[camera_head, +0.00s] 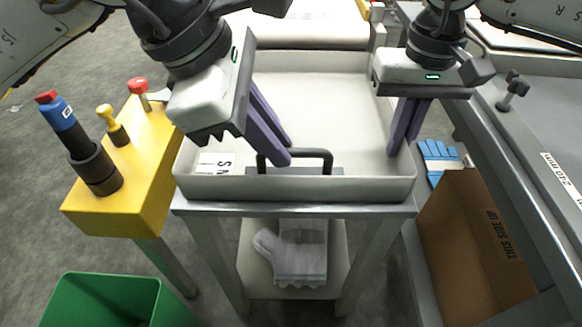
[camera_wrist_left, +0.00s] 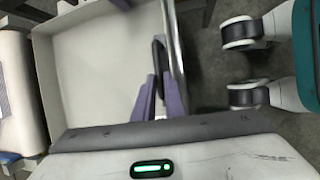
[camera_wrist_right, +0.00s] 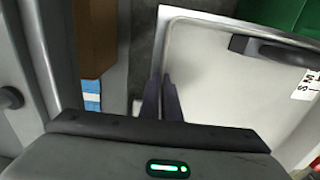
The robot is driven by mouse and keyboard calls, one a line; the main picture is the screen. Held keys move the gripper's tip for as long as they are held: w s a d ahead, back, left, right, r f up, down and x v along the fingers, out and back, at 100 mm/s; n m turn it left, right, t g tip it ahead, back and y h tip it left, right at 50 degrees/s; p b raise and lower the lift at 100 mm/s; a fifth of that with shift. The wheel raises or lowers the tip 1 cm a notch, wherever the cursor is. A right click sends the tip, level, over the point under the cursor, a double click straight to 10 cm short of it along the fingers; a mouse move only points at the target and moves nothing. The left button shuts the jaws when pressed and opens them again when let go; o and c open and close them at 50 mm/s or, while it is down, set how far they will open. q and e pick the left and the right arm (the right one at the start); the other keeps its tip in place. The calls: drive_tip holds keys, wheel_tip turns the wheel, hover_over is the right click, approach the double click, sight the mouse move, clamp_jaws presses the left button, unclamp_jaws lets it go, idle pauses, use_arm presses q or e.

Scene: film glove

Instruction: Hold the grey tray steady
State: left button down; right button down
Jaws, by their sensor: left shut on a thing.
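The grey tray (camera_head: 294,188) stands level on a small metal-framed stand, with a dark handle (camera_head: 318,153) at its near side. My left gripper (camera_head: 283,158) is shut on this handle; the left wrist view shows the handle (camera_wrist_left: 158,55) between its purple fingers (camera_wrist_left: 156,98). My right gripper (camera_head: 404,148) points down at the tray's right wall. In the right wrist view its fingers (camera_wrist_right: 162,92) are close together, by the tray's rim (camera_wrist_right: 164,45). Whether they press on the rim is unclear. The tray's visible floor is bare apart from a white lettered label (camera_head: 215,163) at the near left.
White gloves (camera_head: 290,252) lie on the shelf below. A yellow stand (camera_head: 125,170) with knobs is on the left, a green bin (camera_head: 100,300) at lower left. A cardboard box (camera_head: 470,235) and blue gloves (camera_head: 438,158) are on the right, beside a grey bench.

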use_arm(q)
drive_tip(key=shift+w, duration=1.1)
drive_tip(key=shift+w+r, duration=0.15)
drive_tip(key=shift+w, duration=1.15)
idle(2.3)
idle(0.4)
drive_tip(key=c, duration=1.7)
unclamp_jaws()
drive_tip(key=shift+c, duration=0.2)
drive_tip(key=v, duration=1.2)
use_arm(e)
drive_tip(key=c, duration=2.4)
unclamp_jaws()
drive_tip(key=shift+c, duration=0.2)
